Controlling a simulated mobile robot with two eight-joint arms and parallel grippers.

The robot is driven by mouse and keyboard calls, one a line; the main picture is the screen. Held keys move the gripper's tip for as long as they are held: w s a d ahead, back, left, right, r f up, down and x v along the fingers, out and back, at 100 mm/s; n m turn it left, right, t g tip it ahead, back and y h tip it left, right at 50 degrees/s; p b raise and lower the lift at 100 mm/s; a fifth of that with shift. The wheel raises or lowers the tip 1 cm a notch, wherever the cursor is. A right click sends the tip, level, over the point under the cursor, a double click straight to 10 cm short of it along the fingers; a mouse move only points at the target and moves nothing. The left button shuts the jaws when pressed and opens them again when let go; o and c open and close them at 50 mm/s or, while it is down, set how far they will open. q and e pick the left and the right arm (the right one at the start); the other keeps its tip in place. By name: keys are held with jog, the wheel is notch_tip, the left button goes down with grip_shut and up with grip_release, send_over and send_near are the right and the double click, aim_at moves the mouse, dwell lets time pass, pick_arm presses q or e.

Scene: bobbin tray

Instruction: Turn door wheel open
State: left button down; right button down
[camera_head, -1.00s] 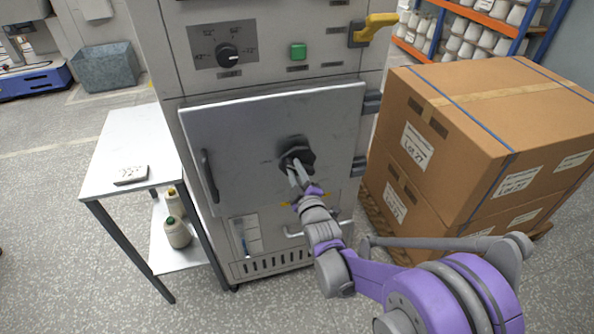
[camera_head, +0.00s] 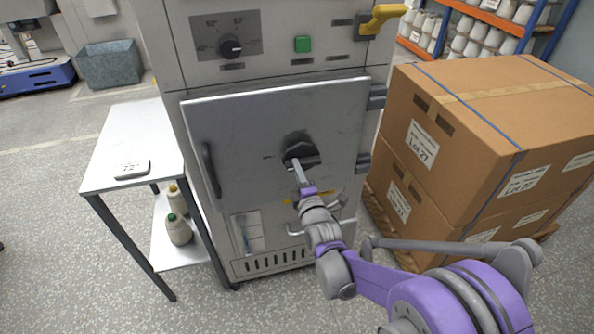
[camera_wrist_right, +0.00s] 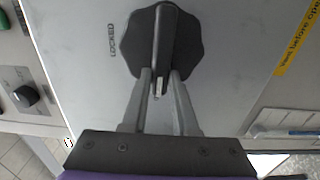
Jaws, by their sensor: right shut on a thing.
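The door wheel is a dark, lobed knob (camera_head: 299,148) with a raised bar across it, in the middle of the grey cabinet door (camera_head: 245,125). It also shows in the right wrist view (camera_wrist_right: 188,50), its bar running up and down there, with the word LOCKED printed to its left. My right gripper (camera_head: 299,165) reaches the wheel from below. In the right wrist view its fingers (camera_wrist_right: 161,88) lie on either side of the bar's lower end and are shut on it. The door looks closed against the cabinet. My left gripper is not in view.
A door handle (camera_head: 210,170) is at the door's left edge, with hinges on the right. Strapped cardboard boxes (camera_head: 500,120) stand close on the right. A small table (camera_head: 125,140) with a white device (camera_head: 132,169) stands on the left. Bottles (camera_head: 179,230) sit on its lower shelf.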

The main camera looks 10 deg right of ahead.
dwell(0.4)
jog(key=c, duration=0.7)
grip_release()
jog(key=s, duration=1)
jog(key=shift+s+d, duration=0.2)
jog(key=shift+s, duration=0.2)
jog(key=s+d+r+m+g+p, duration=0.1)
jog(key=s+m+g+p, duration=0.3)
jog(key=s+m, duration=0.2)
jog(key=s+r+m+g+p, duration=0.1)
jog(key=s+m+g+p, duration=0.3)
jog(key=s, duration=0.5)
jog(key=s+d+r+m+g+p, duration=0.1)
jog(key=s+m+g+p, duration=0.2)
jog(key=s+m, duration=0.5)
jog(key=shift+s+d+r+g+h+p, duration=0.1)
jog(key=shift+d+r+g+h+p, duration=0.25)
jog(key=shift+g, duration=0.45)
